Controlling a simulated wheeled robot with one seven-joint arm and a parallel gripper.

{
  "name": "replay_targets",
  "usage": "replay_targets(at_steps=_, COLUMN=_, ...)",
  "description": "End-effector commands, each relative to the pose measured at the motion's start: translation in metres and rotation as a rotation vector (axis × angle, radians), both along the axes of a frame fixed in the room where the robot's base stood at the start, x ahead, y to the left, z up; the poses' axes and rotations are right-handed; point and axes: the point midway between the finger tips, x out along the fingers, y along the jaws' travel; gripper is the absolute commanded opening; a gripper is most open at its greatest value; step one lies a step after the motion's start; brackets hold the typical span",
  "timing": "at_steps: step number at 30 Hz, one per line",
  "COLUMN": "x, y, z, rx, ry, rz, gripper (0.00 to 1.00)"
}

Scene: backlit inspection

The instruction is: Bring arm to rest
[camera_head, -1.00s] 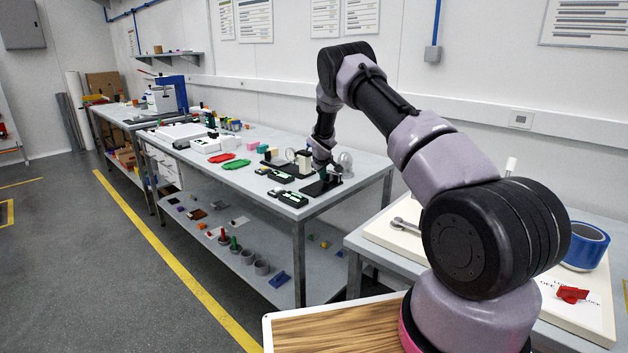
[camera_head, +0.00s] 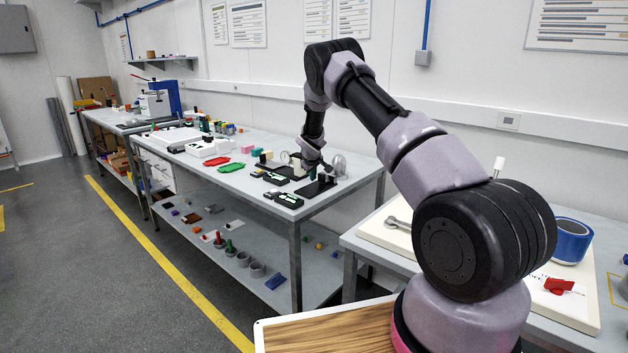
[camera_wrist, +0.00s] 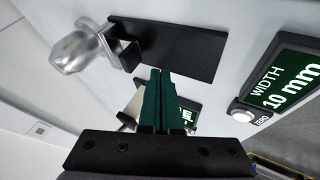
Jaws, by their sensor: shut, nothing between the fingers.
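My arm reaches from the right foreground over the middle bench (camera_head: 228,140) in the head view, bent at its elbow. My gripper (camera_head: 313,174) is small there, low over the near end of the bench, among dark stands. In the wrist view, my gripper (camera_wrist: 158,82) has dark green fingers pressed together with nothing between them. The fingertips are close to a black plate (camera_wrist: 185,52) with a silver rounded part (camera_wrist: 75,50) beside it. I cannot tell whether they touch the plate.
A display reading "WIDTH 10 mm" (camera_wrist: 288,80) lies right of the fingers. Green (camera_head: 231,167) and red (camera_head: 217,161) flat pieces lie on the bench. The floor at left is clear.

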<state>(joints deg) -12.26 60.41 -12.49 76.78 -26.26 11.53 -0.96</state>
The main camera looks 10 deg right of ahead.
Motion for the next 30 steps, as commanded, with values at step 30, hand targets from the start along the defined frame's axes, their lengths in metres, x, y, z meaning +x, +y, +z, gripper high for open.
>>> replay_targets(at_steps=30, x=-0.151, y=-0.020, z=0.245, rx=0.252, ry=-0.027, rz=-0.280, gripper=0.00)
